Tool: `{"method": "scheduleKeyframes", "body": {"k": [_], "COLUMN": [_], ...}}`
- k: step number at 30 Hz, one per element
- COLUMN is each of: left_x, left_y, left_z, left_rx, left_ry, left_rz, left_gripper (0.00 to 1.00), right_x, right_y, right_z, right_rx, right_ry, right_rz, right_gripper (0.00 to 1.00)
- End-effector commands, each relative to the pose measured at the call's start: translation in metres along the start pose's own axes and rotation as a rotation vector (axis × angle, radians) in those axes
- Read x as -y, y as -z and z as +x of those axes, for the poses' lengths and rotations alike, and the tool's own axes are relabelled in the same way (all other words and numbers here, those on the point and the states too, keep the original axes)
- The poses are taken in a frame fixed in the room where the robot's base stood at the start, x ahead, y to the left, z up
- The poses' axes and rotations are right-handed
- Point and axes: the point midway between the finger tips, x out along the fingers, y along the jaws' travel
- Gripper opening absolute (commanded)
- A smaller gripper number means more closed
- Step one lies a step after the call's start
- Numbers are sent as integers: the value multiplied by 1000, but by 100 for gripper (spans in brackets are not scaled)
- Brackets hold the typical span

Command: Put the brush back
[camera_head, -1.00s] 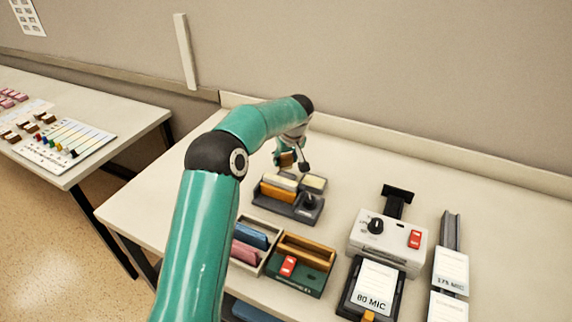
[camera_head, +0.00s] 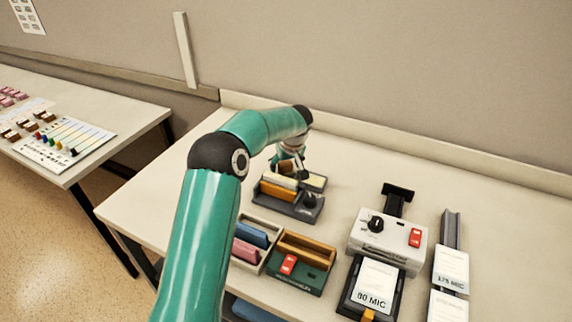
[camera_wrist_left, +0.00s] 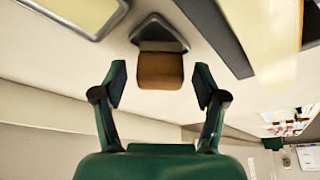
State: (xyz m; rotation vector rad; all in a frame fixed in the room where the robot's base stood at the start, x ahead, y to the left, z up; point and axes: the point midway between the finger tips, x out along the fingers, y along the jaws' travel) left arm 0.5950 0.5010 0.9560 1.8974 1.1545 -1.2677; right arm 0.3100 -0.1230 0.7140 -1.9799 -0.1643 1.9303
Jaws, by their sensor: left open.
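In the left wrist view a brown block with a pale grey band and a dark end, which looks like the brush (camera_wrist_left: 160,70), lies just ahead of and between the fingertips. My left gripper (camera_wrist_left: 160,88) is open, one green finger on each side, with gaps to the block. In the head view the left gripper (camera_head: 290,160) is low at the back of the grey holder (camera_head: 268,203), and brown shows only slightly beneath it. The holder carries an orange block, pale blocks and a dark knob. My right gripper is not in view.
In front are a tray (camera_head: 245,262) with blue and pink blocks, and a green box (camera_head: 310,283) with a red switch. A white device (camera_head: 388,240) and label cards stand to the right. The table behind the holder is clear up to the wall.

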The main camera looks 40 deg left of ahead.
Motion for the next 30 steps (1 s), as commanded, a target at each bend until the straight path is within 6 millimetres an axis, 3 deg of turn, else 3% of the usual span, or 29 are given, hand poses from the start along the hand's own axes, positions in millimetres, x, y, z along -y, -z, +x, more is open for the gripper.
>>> {"method": "scheduleKeyframes", "body": {"k": [10,24,30], "left_x": [-1,-2,-1], "left_y": [2,2,1], "left_z": [-11,-102,-121], "left_rx": [-3,-3,-1], "left_ry": [-3,-4,-2], "left_rz": [0,1,1], "left_gripper": [72,72,72], "right_x": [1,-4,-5], "right_y": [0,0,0], "right_z": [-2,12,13], "right_rx": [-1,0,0], "right_ry": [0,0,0], "right_rz": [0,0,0], "right_gripper": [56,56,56]}}
